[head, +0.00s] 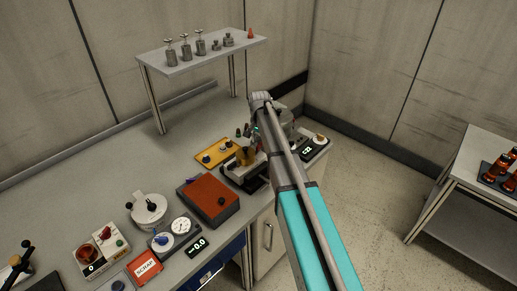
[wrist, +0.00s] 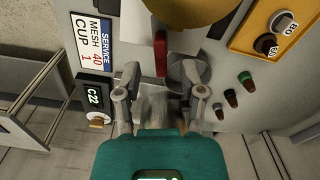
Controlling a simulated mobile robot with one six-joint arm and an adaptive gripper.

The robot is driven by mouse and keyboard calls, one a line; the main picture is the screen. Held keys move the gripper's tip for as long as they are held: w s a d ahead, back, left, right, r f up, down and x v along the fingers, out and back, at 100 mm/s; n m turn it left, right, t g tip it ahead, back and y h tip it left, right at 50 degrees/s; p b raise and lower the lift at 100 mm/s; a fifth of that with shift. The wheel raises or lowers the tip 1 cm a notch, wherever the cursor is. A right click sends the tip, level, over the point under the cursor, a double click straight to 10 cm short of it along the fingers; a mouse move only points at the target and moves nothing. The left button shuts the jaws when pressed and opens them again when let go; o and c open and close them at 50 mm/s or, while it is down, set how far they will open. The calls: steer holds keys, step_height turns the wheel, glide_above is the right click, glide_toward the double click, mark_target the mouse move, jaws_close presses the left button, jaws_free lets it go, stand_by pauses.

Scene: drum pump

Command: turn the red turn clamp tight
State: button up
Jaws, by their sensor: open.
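The red turn clamp (wrist: 160,54) shows in the wrist view as a narrow upright red bar, just below a large brass-coloured round part (wrist: 188,8). My gripper (wrist: 160,88) is open, with one finger on each side of the picture's middle. The clamp's lower end lies just beyond the gap between the fingers, and I see no finger closed on it. A grey round part (wrist: 190,70) lies partly behind the right finger.
A service label (wrist: 96,40) and a C22 display (wrist: 95,92) lie to the left. A red-brown box (head: 208,200) and a raised shelf (head: 200,55) stand on the bench.

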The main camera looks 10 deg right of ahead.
steer(key=shift+f+b, duration=0.85)
steer(key=shift+f, duration=0.3)
jaws_close()
